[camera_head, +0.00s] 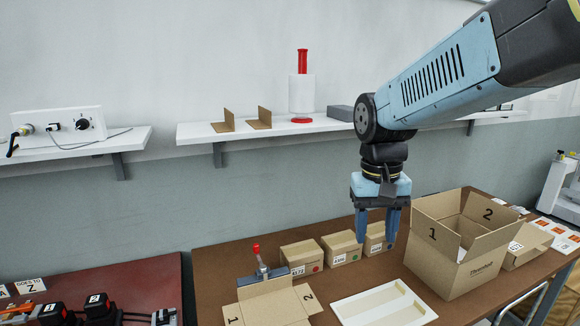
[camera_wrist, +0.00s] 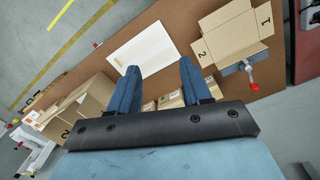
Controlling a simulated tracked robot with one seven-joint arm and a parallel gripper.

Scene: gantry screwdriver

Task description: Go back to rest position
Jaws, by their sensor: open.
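My gripper (camera_head: 376,236) hangs with its blue fingers pointing down above the brown table (camera_head: 215,262). The fingers are apart with nothing between them. In the head view they overlap the small closed boxes behind, and the gap to those is hard to judge. The wrist view also shows the gripper (camera_wrist: 158,75), open and empty, with the white tray and boxes below.
An open carton (camera_head: 440,262) stands right of my gripper. Another open box (camera_head: 270,305) stands front left. Small closed boxes (camera_head: 300,258) line the back. A white tray (camera_head: 380,305) lies between. A wall shelf (camera_head: 250,132) holds a white cylinder (camera_head: 302,95).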

